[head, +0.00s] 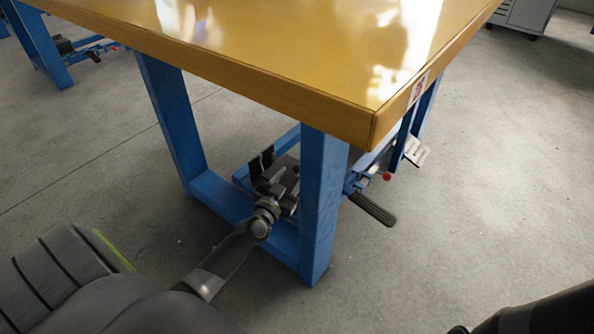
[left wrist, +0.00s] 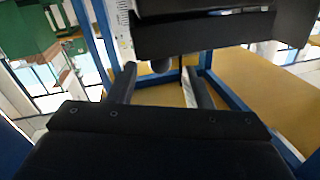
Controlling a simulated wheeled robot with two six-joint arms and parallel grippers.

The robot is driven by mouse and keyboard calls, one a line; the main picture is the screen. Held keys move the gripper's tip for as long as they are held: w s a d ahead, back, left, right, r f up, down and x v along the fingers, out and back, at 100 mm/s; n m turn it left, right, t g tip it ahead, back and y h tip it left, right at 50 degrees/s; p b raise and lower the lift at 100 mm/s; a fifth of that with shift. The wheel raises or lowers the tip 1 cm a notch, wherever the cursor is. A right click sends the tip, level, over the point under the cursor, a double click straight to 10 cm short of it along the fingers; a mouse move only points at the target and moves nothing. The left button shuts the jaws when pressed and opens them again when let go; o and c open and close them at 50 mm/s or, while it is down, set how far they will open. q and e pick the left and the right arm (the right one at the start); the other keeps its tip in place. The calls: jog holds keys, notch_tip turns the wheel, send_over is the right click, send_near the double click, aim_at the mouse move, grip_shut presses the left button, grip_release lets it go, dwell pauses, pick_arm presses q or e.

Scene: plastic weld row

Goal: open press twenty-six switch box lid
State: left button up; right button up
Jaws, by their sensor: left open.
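A black box (left wrist: 205,28), which looks like the switch box, fills the upper right of the left wrist view, with a pale strip along its left side. Under the table in the head view, a dark box (head: 262,162) shows partly behind my left gripper. I cannot tell lid from body. My left gripper (head: 277,180) is low beside the blue table leg. My right gripper is out of view.
A yellow-topped table (head: 250,75) overhangs my left gripper. Its blue front leg (head: 323,205) stands close on the right and a low blue rail (head: 235,208) runs beneath. A black pedal (head: 373,208) and red knob (head: 387,176) lie to the right. Floor at right is clear.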

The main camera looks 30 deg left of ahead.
aim_at(295, 172)
pick_arm(q)
jog(key=w, duration=0.3)
jog(key=w+b, duration=0.1)
jog(key=shift+w+a, duration=0.3)
jog(key=shift+w, duration=0.1)
grip_shut()
